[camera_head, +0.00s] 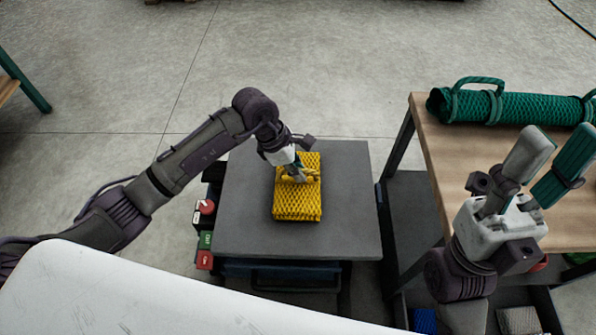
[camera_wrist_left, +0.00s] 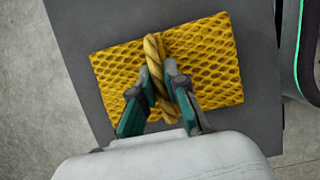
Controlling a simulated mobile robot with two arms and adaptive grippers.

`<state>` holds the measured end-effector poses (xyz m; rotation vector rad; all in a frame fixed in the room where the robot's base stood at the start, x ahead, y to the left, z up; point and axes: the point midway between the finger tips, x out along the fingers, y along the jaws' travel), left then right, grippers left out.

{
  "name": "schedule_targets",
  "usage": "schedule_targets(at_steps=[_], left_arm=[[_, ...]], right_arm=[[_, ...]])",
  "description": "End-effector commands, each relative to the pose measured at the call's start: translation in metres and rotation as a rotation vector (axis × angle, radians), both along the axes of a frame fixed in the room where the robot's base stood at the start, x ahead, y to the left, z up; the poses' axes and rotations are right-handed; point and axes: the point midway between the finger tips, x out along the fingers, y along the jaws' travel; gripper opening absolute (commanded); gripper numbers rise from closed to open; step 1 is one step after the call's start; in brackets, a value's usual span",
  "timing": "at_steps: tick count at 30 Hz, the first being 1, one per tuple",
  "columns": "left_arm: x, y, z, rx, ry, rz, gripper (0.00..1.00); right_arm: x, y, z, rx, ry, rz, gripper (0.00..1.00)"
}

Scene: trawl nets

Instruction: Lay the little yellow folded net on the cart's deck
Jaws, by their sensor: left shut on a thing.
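The little yellow folded net (camera_head: 297,203) is flat and roughly rectangular, with a twisted yellow rope loop on top. It lies over the middle of the cart's grey deck (camera_head: 245,230) and looks level; I cannot tell for sure whether it touches the deck. My left gripper (camera_head: 297,175) is shut on the net's rope loop. In the left wrist view the left fingers (camera_wrist_left: 164,88) close around the rope (camera_wrist_left: 152,62), with the net (camera_wrist_left: 210,60) beneath them and the deck (camera_wrist_left: 75,30) around it. My right gripper (camera_head: 560,145) is open and empty, above the wooden table at the right.
A rolled green net (camera_head: 510,107) with loop handles lies on the wooden table (camera_head: 450,165). Red and green buttons (camera_head: 205,240) sit on the cart's left side. Bins with blue and grey contents (camera_head: 518,320) stand low at the right. Bare deck surrounds the yellow net.

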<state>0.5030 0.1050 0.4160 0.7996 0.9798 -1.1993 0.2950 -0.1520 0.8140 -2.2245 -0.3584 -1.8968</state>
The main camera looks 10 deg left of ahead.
Motion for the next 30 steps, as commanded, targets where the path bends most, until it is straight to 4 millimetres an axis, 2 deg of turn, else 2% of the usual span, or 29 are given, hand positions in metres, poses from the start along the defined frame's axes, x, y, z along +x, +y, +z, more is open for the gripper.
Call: schedule_targets(at_steps=[7,8,12,23,26,28,30], left_arm=[[0.0,0.0,-0.001,0.0,-0.001,-0.001,0.0],[0.0,0.0,-0.002,0.001,0.0,0.0,0.16],[0.0,0.0,-0.001,0.001,0.001,0.0,0.38],[0.0,0.0,0.004,0.001,0.0,0.0,0.38],[0.0,0.006,0.016,0.002,-0.001,0.0,0.38],[-0.001,0.011,0.03,0.003,-0.003,0.0,0.38],[-0.002,0.017,0.045,0.003,-0.004,0.002,0.38]], right_arm=[[0.0,0.0,-0.001,-0.001,-0.001,0.0,0.41],[0.0,0.0,0.001,-0.001,-0.003,0.0,0.41],[0.0,0.0,0.001,-0.002,-0.004,0.001,0.41],[-0.001,0.0,0.005,-0.001,-0.008,0.001,0.41],[-0.003,-0.001,0.007,0.003,-0.003,0.001,0.41],[-0.003,-0.001,-0.002,0.002,0.04,0.001,0.41],[-0.005,-0.001,0.0,0.004,0.049,0.003,0.41]])
